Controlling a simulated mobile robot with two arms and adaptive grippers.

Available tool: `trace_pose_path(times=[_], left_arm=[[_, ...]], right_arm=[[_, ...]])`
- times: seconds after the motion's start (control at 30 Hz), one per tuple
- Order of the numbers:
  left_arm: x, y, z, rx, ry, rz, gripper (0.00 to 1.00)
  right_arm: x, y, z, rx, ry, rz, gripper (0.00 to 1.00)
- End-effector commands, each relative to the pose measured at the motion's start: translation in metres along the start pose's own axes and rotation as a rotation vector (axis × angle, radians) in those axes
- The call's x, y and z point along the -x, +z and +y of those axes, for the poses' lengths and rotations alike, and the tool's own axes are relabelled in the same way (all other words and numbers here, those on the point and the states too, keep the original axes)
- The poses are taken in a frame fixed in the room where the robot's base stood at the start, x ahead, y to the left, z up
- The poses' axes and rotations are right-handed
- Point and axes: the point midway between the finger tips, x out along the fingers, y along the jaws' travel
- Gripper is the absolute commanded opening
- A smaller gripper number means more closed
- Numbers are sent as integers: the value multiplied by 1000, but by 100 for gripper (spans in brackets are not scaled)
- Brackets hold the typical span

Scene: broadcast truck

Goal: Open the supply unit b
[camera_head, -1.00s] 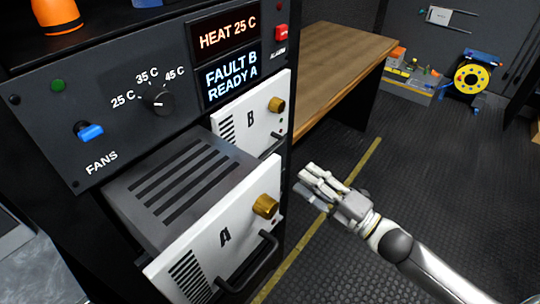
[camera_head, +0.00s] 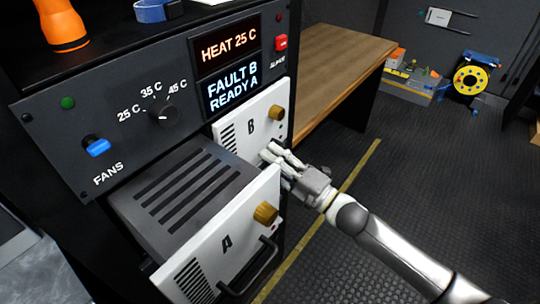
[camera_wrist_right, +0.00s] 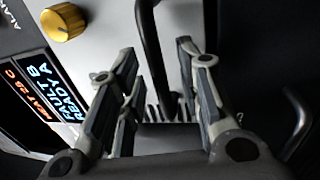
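Supply unit B (camera_head: 247,150) is a white panel with a black letter B and a brass knob (camera_head: 277,113), sitting in the rack below the display. Its knob also shows in the right wrist view (camera_wrist_right: 63,22). My right gripper (camera_head: 273,155) is in front of the lower part of unit B and hides its handle in the head view. In the right wrist view, the gripper (camera_wrist_right: 157,52) is open, with the dark bar handle (camera_wrist_right: 149,35) between its fingers; whether they touch it I cannot tell. My left gripper is not in view.
Supply unit A (camera_head: 205,255) is pulled out as a drawer, left of and below my right gripper, with its own knob and black handle (camera_head: 250,268). The display (camera_head: 230,85) reads HEAT 25 C, FAULT B, READY A.

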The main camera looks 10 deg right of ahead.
Motion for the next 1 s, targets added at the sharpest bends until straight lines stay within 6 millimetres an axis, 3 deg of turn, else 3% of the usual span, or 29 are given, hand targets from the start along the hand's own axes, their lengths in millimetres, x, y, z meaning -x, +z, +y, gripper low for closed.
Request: trace_pose_path(times=[0.4,0.67,1.0], left_arm=[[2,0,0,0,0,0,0],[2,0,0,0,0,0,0],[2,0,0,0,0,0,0]], right_arm=[[-8,0,0,-1,-1,0,33],[-7,0,0,-1,-1,0,1],[-6,0,-1,-1,-2,0,0]])
